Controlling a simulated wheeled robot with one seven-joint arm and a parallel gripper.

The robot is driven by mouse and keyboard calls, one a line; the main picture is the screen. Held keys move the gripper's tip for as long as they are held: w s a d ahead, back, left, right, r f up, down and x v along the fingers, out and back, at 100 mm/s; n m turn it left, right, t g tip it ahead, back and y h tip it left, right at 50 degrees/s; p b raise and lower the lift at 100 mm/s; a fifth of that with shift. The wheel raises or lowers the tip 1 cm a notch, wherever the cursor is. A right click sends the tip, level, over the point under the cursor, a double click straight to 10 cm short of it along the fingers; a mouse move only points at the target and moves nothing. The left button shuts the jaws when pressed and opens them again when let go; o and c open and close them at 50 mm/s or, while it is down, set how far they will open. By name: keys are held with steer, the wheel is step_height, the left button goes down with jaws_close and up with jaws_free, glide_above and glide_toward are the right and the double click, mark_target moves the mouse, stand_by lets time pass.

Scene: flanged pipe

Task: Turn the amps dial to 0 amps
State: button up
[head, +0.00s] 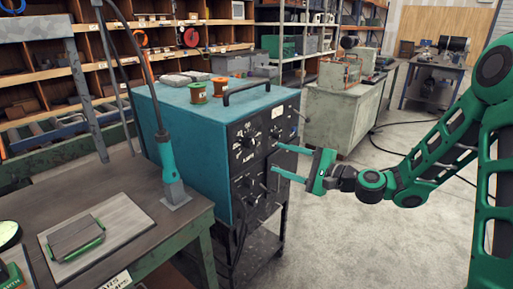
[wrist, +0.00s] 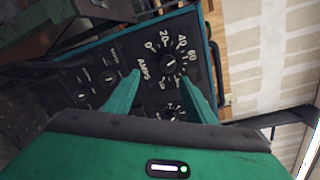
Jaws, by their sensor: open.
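The amps dial (wrist: 168,64) is a round black knob on the black front panel of a teal machine. In the wrist view it has white numbers 0, 20, 40 and 60 around it and the word AMPS beside it. A pale mark shows on the knob, but its exact reading is too small to tell. The dial also shows in the head view (head: 247,142) on the upper left of the panel. My green gripper (head: 275,159) is open and empty in front of the panel, right of and below the dial. In the wrist view, my fingertips (wrist: 160,76) frame the dial from below, apparently without touching it.
A second knob (wrist: 171,112) sits beside the amps dial, and smaller knobs (wrist: 108,78) lie further along the panel. The teal machine (head: 185,130) carries a handle and two spools. A workbench (head: 110,215) stands at left. The floor (head: 365,240) at right is clear.

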mark_target(254, 144)
steer(key=shift+m+t, duration=0.4)
steer(key=shift+m, duration=0.1)
steer(key=x, duration=0.7)
steer(key=r+x, duration=0.1)
steer(key=x, duration=0.3)
steer(key=shift+w+d, duration=0.1)
steer(key=shift+w, duration=0.25)
steer(key=c, duration=1)
